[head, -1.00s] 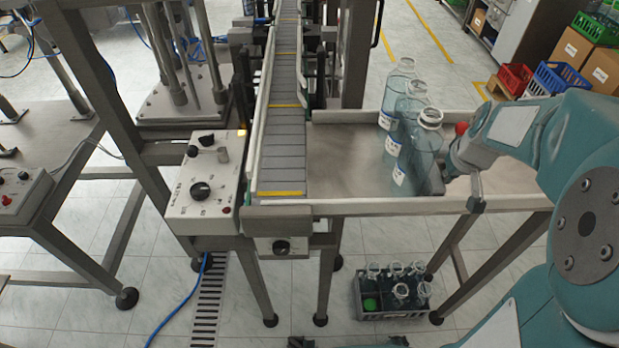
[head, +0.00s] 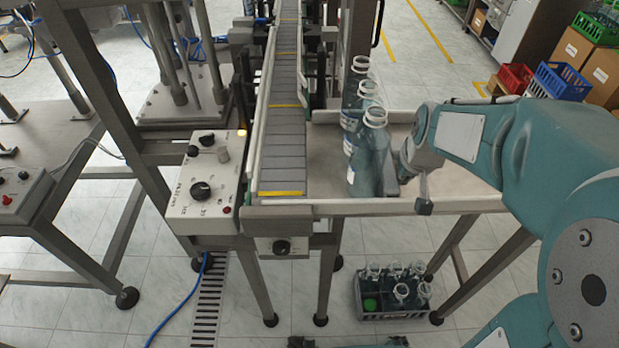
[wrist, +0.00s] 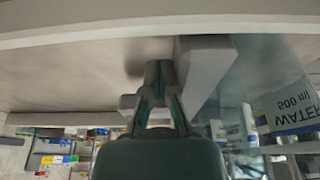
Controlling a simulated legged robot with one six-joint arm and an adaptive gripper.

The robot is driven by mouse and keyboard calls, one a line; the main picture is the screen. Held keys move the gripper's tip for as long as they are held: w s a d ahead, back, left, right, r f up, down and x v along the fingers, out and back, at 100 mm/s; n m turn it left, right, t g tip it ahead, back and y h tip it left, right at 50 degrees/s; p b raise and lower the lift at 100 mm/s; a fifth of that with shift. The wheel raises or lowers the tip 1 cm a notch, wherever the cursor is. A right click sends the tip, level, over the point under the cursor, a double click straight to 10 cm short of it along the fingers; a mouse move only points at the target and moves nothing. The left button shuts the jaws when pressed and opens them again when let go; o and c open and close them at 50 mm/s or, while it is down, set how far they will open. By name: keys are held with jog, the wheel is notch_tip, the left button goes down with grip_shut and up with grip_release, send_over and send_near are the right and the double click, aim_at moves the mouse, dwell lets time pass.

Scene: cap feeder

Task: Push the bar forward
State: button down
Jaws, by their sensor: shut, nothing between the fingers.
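The bar (wrist: 205,68) is a grey block in the wrist view. In the head view only a grey end of the bar (head: 391,186) shows, beside the bottles. My gripper (wrist: 158,72) is shut and empty, its fingertips close beside the bar; I cannot tell whether they touch. In the head view my arm hides the fingers. Three clear bottles, the front one (head: 370,155), stand upright in a row on the metal side table (head: 325,165), left of the bar. A labelled bottle (wrist: 290,105) also shows in the wrist view.
The conveyor (head: 283,130) runs left of the table, with bare tabletop between it and the bottles. A control box (head: 203,185) stands left of the conveyor. A front rail (head: 335,207) edges the table. A crate (head: 375,312) with several bottles sits on the floor below.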

jog(key=shift+s+a, duration=0.15)
jog(key=shift+a, duration=4.05)
jog(key=shift+s+a, duration=0.15)
jog(key=shift+a, duration=4.05)
notch_tip(320, 180, up, 10)
jog(key=d, duration=0.2)
